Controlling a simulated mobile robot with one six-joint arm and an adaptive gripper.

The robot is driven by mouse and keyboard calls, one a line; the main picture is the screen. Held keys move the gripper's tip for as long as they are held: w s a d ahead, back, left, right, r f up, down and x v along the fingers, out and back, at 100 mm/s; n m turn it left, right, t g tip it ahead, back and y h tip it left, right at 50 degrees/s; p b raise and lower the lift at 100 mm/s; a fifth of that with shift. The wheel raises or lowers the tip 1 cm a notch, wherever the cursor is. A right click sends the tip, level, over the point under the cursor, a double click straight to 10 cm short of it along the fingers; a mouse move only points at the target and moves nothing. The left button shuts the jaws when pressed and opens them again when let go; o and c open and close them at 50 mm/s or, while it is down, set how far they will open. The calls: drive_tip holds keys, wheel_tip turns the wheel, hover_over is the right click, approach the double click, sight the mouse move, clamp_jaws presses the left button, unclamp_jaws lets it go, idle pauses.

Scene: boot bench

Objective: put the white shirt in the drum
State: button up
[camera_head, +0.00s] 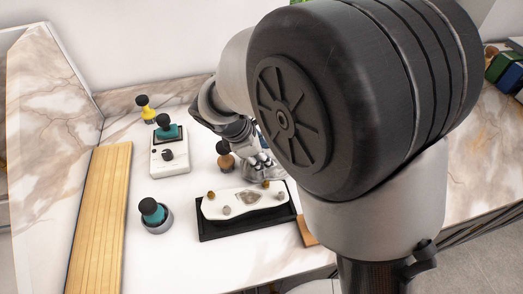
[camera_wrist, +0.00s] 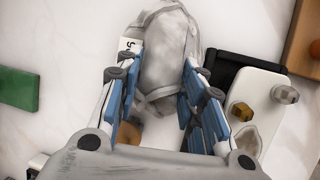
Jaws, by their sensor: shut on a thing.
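My gripper (camera_head: 258,155) reaches down over the middle of the bench, partly hidden by my arm. In the wrist view my gripper (camera_wrist: 160,78) has its blue-padded fingers on both sides of a grey-white rounded thing (camera_wrist: 168,48), shaped somewhat like a shoe, and is shut on it. The same thing shows small in the head view (camera_head: 262,171), just behind the white plate. A white tag with a dark mark sits beside it at the left finger. I cannot make out a white shirt or a drum in either view.
A white plate with knobs (camera_head: 245,203) sits on a black tray (camera_head: 222,231). A brown black-topped bottle (camera_head: 225,160) stands close left of my gripper. A white block (camera_head: 170,165), a teal-topped pot (camera_head: 153,213) and a slatted wooden board (camera_head: 100,215) lie further left.

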drive_tip(key=shift+f, duration=0.1)
drive_tip(key=o, duration=1.2)
drive_tip(key=shift+a+r, duration=0.1)
drive_tip(key=shift+r, duration=0.25)
drive_tip(key=p+v, duration=0.4)
drive_tip(key=v, duration=0.7)
drive_tip(key=shift+r, duration=0.3)
